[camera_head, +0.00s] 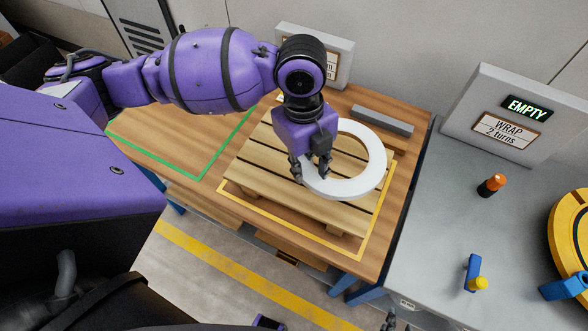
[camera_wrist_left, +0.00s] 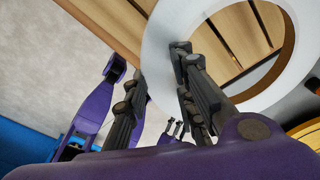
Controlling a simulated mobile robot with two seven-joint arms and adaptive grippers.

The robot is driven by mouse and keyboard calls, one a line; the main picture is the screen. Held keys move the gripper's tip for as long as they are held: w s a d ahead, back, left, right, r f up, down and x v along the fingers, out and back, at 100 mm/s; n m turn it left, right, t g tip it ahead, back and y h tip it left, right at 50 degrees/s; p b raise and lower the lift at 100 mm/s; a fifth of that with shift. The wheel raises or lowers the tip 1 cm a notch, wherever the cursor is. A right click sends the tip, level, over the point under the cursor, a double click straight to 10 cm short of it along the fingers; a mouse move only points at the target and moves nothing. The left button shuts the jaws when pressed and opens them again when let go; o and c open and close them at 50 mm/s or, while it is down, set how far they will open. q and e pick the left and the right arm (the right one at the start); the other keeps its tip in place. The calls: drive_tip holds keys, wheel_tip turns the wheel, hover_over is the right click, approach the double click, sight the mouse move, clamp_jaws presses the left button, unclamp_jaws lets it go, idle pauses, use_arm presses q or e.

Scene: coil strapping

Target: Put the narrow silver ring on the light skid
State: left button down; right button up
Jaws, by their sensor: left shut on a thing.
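The narrow silver ring (camera_head: 373,172) looks pale and almost white. It lies roughly flat over the right part of the light skid (camera_head: 250,160), a pallet of pale wooden slats. My left gripper (camera_head: 311,176) is shut on the ring's left side, with the band between its fingers. The left wrist view also shows the ring (camera_wrist_left: 300,62), with slats (camera_wrist_left: 235,40) visible through its hole. I cannot tell whether the ring touches the slats. Part of my right gripper (camera_head: 389,322) shows at the bottom edge; its jaws are too small to judge.
The skid stands inside a yellow outline (camera_head: 365,240) on a wooden table (camera_head: 405,190). A green outline (camera_head: 205,168) lies left of it, and a grey bar (camera_head: 382,120) behind. A grey bench (camera_head: 430,240) at right carries an orange-capped bottle (camera_head: 491,185) and a sign (camera_head: 507,130).

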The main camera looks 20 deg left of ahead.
use_arm(q)
hover_over(294, 183)
drive_tip(key=f, duration=0.5)
drive_tip(key=shift+w, duration=0.2)
drive_tip(key=shift+a+f+b, duration=0.2)
drive_tip(key=shift+f+b, duration=0.1)
drive_tip(key=shift+f, duration=1.45)
use_arm(e)
drive_tip(key=shift+w+f, duration=0.15)
drive_tip(key=shift+f, duration=0.05)
use_arm(q)
drive_tip(key=c, duration=1.5)
unclamp_jaws()
drive_tip(key=shift+f, duration=0.1)
drive_tip(key=shift+o, duration=0.2)
use_arm(e)
drive_tip(key=shift+d, duration=0.1)
use_arm(q)
wheel_tip(294, 183, up, 12)
drive_tip(key=a, duration=0.1)
drive_tip(key=shift+w+p, duration=0.35)
drive_tip(key=shift+p, duration=0.05)
use_arm(e)
drive_tip(key=shift+w+a+r, duration=0.1)
drive_tip(key=shift+a+r, duration=0.15)
drive_tip(key=shift+r, duration=0.1)
use_arm(q)
drive_tip(key=shift+a, duration=0.1)
